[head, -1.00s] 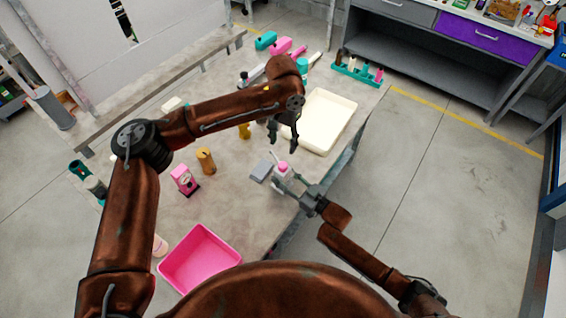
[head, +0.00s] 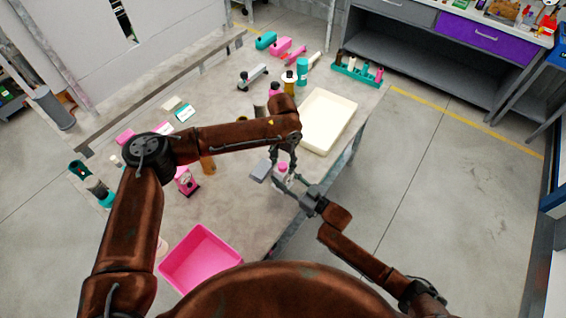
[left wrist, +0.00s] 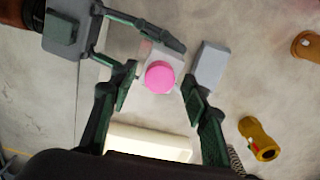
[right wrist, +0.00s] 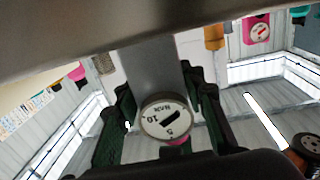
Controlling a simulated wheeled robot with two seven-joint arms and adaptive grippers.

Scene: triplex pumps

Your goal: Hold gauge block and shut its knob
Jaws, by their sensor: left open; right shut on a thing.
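The gauge block (right wrist: 150,75) is a grey block with a round white dial (right wrist: 167,118) in the right wrist view. My right gripper (head: 286,182) is shut on it near the table's front edge; its fingers flank the block in the right wrist view (right wrist: 162,112). The pink knob (left wrist: 160,77) sits on top of the block and also shows in the head view (head: 283,167). My left gripper (head: 284,157) is open above the block. In the left wrist view its fingertips (left wrist: 159,82) are on either side of the knob, with gaps visible.
A grey slab (head: 261,171) lies beside the block. A cream tray (head: 348,125) is on the right, a pink bin (head: 228,252) at the near edge. A pink gauge unit (head: 188,184) and an ochre cylinder (head: 208,166) stand left. The table middle is fairly clear.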

